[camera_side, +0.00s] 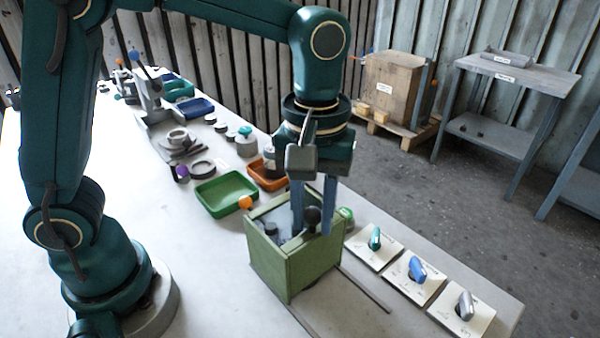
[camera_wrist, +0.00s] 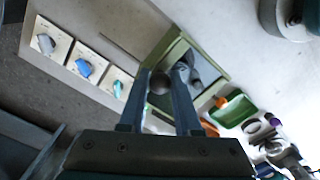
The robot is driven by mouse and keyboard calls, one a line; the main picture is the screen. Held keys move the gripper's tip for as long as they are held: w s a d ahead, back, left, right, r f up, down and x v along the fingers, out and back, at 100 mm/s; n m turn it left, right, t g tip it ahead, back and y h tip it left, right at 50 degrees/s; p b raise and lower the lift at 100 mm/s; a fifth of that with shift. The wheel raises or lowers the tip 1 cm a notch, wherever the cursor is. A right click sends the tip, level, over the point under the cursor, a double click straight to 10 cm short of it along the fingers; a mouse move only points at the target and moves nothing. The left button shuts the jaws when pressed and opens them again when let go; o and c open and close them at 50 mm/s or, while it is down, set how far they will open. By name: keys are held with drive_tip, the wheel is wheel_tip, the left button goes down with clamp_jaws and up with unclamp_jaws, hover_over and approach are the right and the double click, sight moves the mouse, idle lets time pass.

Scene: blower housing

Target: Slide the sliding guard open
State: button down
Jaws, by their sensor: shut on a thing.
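A green box-shaped housing (camera_side: 285,262) stands on the table, its top showing a grey, partly see-through area. A dark round knob (camera_side: 312,215) sits at the right part of its top. I cannot clearly tell the sliding guard's edges from the housing. My gripper (camera_side: 312,230) points down with its blue fingers on either side of the knob, shut on it. In the wrist view the knob (camera_wrist: 160,83) shows between the fingers, beside the green rim (camera_wrist: 172,40). The fingers hide part of the housing top.
Three switch plates (camera_side: 415,277) stand to the right. A green tray (camera_side: 226,193) and an orange tray (camera_side: 268,176) lie behind. An orange ball knob (camera_side: 245,202) is at the housing's left corner.

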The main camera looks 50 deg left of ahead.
drive_tip(key=d, duration=0.9)
drive_tip(key=shift+d, duration=0.35)
drive_tip(key=c, duration=0.6)
unclamp_jaws()
drive_tip(key=shift+r, duration=2.6)
